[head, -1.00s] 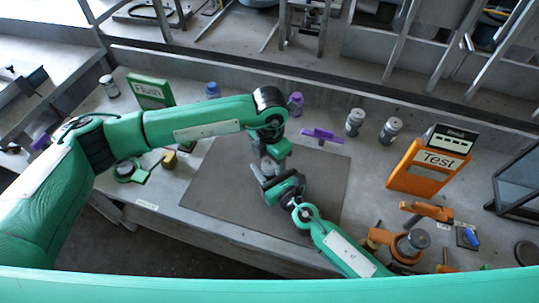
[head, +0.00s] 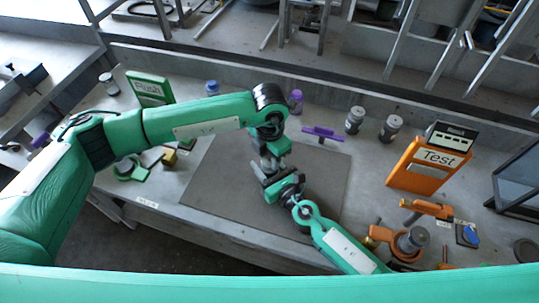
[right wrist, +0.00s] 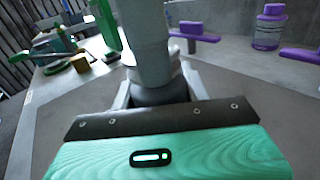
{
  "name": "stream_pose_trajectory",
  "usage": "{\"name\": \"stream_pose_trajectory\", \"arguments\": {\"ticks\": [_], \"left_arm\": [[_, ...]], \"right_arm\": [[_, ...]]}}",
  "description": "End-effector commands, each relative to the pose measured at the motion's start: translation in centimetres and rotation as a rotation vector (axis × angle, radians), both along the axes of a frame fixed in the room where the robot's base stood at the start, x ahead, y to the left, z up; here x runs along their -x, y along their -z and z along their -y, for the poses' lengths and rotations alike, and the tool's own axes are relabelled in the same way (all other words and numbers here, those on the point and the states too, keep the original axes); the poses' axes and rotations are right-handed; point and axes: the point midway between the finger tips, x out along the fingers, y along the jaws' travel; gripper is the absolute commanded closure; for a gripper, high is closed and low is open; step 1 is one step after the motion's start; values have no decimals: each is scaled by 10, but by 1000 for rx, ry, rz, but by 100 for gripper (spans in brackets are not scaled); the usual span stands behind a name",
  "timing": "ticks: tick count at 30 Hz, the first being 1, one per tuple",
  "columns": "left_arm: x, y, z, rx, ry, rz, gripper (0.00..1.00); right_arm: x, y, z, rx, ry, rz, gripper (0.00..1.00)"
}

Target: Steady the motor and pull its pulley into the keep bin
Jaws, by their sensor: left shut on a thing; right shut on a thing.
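The motor (right wrist: 160,93) shows in the right wrist view as a dark grey round body between my right gripper's fingers. In the head view my right gripper (head: 268,174) is low over the dark mat, shut on the motor from the front. My left gripper (head: 272,160) reaches down from above, directly over the right one, shut on the pulley at the motor's top. The pulley is mostly hidden by the grippers, and its edge against the motor cannot be told. I cannot make out the keep bin.
The dark mat (head: 220,195) is mostly bare around the grippers. A purple bar-shaped item (head: 323,133) and purple bottle (head: 296,100) stand behind. Grey jars (head: 354,121), an orange Test stand (head: 428,165) and orange fixture (head: 400,243) are right; a green Flush sign (head: 150,89) is back left.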

Motion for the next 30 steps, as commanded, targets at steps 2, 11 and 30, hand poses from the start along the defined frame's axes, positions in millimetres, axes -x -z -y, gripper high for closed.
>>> {"name": "stream_pose_trajectory", "arguments": {"ticks": [2,11,30], "left_arm": [[0,0,0,0,0,0,92],[0,-9,0,1,0,1,92],[0,-22,0,0,0,0,92]], "right_arm": [[0,0,0,1,0,-1,95],[0,0,0,1,0,-1,95],[0,0,0,1,0,-1,95]]}}
